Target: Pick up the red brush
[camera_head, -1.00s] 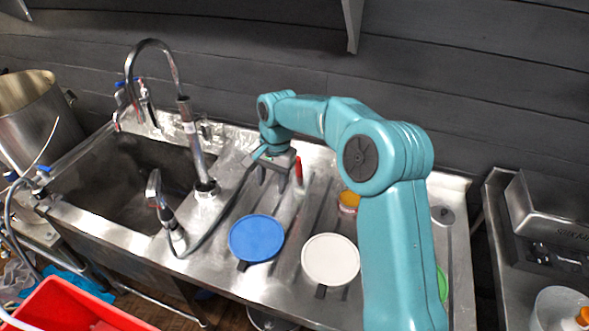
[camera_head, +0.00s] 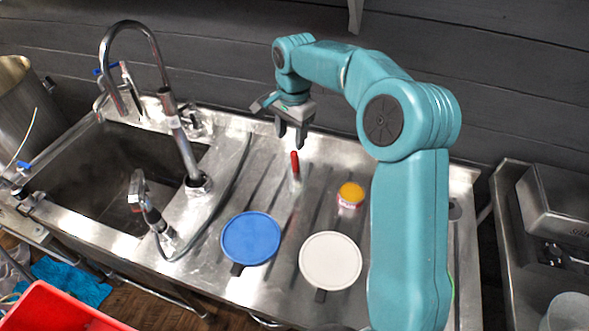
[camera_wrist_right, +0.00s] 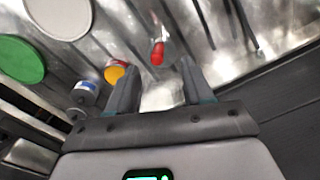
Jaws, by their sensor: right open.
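My right gripper (camera_head: 291,143) is open and empty. It hangs with its fingers pointing down, just above and behind the brush, apart from it in the head view. The right wrist view shows both fingers of the gripper (camera_wrist_right: 154,75) spread wide. My left gripper is not in view.
A blue lid (camera_head: 251,238) and a white lid (camera_head: 330,261) lie in front of the brush. A yellow-topped jar (camera_head: 350,196) stands to its right. The sink (camera_head: 110,170) with tall faucet (camera_head: 172,105) is at left. A green lid (camera_wrist_right: 20,62) shows in the wrist view.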

